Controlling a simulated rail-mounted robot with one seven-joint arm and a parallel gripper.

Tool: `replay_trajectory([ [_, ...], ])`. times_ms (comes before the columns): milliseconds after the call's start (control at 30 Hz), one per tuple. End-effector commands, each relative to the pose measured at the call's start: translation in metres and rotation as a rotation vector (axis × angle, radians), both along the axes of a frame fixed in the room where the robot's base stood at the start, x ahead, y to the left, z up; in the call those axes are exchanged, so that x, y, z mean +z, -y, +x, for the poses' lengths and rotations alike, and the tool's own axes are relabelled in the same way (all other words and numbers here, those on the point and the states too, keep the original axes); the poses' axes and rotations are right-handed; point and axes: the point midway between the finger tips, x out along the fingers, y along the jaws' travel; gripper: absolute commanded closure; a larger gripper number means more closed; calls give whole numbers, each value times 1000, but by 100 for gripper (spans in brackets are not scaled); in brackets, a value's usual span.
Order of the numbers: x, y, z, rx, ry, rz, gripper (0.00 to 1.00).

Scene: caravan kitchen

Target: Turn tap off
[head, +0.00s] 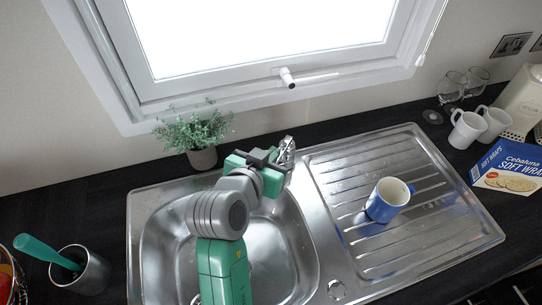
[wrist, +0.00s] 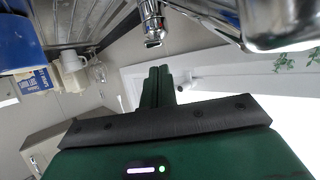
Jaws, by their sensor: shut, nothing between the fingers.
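The chrome tap (head: 286,150) stands at the back of the steel sink (head: 310,225), just right of my gripper in the head view. My gripper's fingers are largely hidden there behind its own body. In the wrist view my gripper (wrist: 157,72) has its two green fingers together, with nothing between them. A chrome tap part (wrist: 152,24) hangs from the top edge just above the fingertips, apart from them in the picture. A larger chrome part (wrist: 278,22) fills the top right corner. I cannot tell whether water is running.
A potted plant (head: 202,157) stands behind the sink, left of the tap. A blue mug (head: 386,201) is on the drainer at right. White mugs (head: 466,130), glasses and a wraps box (head: 508,166) stand further right. The window handle (head: 288,78) juts out above the tap.

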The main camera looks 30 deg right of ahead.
Motion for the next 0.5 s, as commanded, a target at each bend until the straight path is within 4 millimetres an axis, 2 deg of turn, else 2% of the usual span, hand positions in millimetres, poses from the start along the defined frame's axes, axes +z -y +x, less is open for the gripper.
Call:
replay_trajectory([
  [33,27,1,1,-1,3,0,100],
  [67,36,2,1,-1,4,-1,100],
  [100,24,-11,-7,4,3,-4,100],
  [300,39,-50,-38,3,3,-4,100],
  [500,50,-71,-54,2,2,-2,100],
])
